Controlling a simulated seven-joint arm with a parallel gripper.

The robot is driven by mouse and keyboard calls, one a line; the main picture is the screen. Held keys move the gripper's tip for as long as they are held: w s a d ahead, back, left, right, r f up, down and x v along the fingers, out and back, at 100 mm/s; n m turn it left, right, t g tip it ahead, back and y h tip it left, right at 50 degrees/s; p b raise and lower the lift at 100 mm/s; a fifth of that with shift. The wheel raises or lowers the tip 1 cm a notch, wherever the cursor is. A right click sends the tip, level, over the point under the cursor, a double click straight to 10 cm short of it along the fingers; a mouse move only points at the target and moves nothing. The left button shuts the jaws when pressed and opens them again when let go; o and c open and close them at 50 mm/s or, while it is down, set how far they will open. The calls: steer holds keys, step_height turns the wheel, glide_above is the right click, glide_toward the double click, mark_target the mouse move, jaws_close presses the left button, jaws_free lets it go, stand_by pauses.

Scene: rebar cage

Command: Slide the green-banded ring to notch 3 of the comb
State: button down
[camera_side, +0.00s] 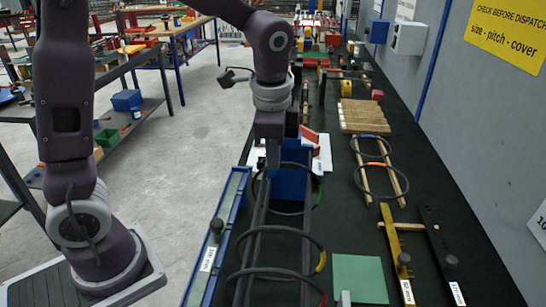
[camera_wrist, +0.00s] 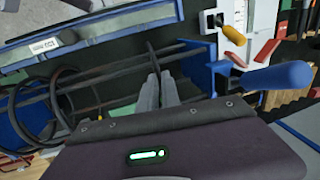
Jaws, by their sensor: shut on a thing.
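The green-banded ring (camera_side: 319,196) is a dark hoop around the long dark bars of the cage (camera_side: 262,225), at the far end of the bars that show. My gripper (camera_side: 272,166) points down at the top of this ring and is shut on it. In the wrist view the fingertips of my gripper (camera_wrist: 155,76) are close together on a thin dark rod; the green band does not show there. A long strip with a knob and white label (camera_side: 208,258), perhaps the comb, lies in a blue rail left of the cage. Its notches are too small to make out.
A yellow-banded ring (camera_side: 321,262) and a red-banded ring (camera_side: 323,299) sit nearer on the bars. A blue block (camera_side: 289,181) stands at the far end. Right of the cage are a green plate (camera_side: 360,279), a yellow bar (camera_side: 391,245) and a black bar (camera_side: 440,254).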

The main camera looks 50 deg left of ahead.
steer(key=c, duration=1.6)
jaws_free()
steer(key=shift+o, duration=0.2)
step_height(320, 180, up, 7)
steer(key=s+d, duration=0.1)
steer(key=s+n+t+h, duration=0.1)
steer(key=s+n+t, duration=0.3)
steer(key=s+n, duration=0.5)
steer(key=s, duration=0.9)
steer(key=shift+f+h, duration=0.3)
